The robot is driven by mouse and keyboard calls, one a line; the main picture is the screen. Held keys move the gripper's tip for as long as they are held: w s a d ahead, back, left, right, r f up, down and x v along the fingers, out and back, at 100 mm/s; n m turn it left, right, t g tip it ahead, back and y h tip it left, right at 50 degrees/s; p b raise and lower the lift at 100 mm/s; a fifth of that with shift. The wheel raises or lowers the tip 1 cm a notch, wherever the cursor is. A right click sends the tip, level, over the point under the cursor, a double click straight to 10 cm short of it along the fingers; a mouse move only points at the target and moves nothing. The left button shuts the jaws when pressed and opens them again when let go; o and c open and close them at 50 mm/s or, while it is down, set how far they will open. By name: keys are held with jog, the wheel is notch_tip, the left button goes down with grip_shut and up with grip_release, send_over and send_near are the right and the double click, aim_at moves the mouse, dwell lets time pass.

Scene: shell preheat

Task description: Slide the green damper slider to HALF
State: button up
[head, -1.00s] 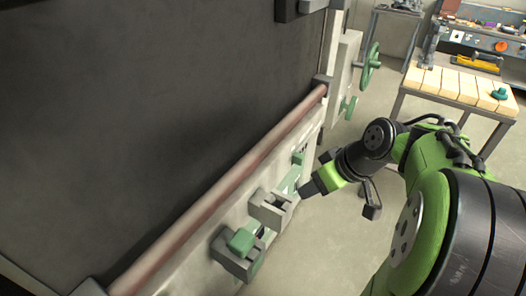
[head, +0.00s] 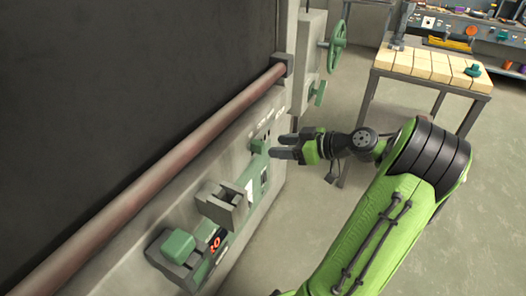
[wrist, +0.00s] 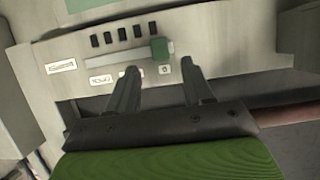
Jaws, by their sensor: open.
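The green damper slider (wrist: 160,50) is a small upright block on a pale straight track (wrist: 105,63) in the wrist view. It stands near the right end of the track, above the rightmost small label (wrist: 165,70). The labels are too small to read surely. My gripper (wrist: 160,68) is open, and its two dark fingers point at the panel. In the picture the slider lies between the fingertips and just beyond them; I cannot tell whether they touch it. In the head view the green block (head: 260,146) is just left of my gripper (head: 273,147).
A grey bracket (head: 222,205) and a green block in a dark holder (head: 178,246) stick out from the same panel. A reddish bar (head: 180,165) runs above them. A green handwheel (head: 337,45) and a wooden-topped bench (head: 430,66) stand farther back.

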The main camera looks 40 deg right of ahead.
aim_at(263, 146)
jog(key=b+x, duration=0.1)
jog(key=x, duration=0.5)
jog(key=shift+w+f, duration=0.1)
grip_shut()
